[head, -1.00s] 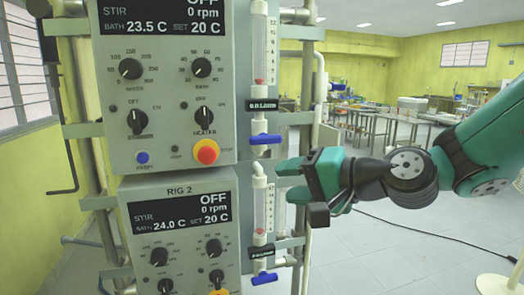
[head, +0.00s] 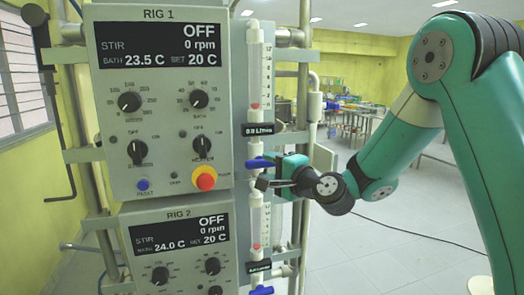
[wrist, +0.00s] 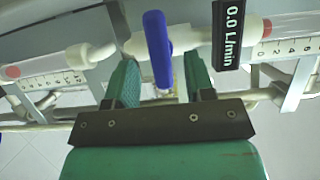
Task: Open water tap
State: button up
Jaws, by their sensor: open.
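The upper blue tap handle (head: 260,162) sits on a white pipe under the upper flow tube, on the right side of the rig. In the wrist view the blue handle (wrist: 158,50) points toward me, between and just beyond my fingertips. My gripper (wrist: 160,78) is open, with one green-padded finger on each side of the handle. No contact with it is clear. In the head view my gripper (head: 266,183) is just below and right of this handle. A lower blue tap handle (head: 262,290) shows at the bottom edge.
The upper flow tube (head: 256,75) has a black label (head: 260,129), which reads 0.0 L/min in the wrist view (wrist: 228,35). The lower flow tube (head: 258,225) is close under my gripper. The RIG 1 panel (head: 165,170) with an emergency stop (head: 204,178) stands left. Floor at right is open.

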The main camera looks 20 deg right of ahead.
aim_at(265, 165)
jog(key=shift+p+x, duration=0.75)
jog(key=shift+x, duration=1.2)
jog(key=c, duration=0.8)
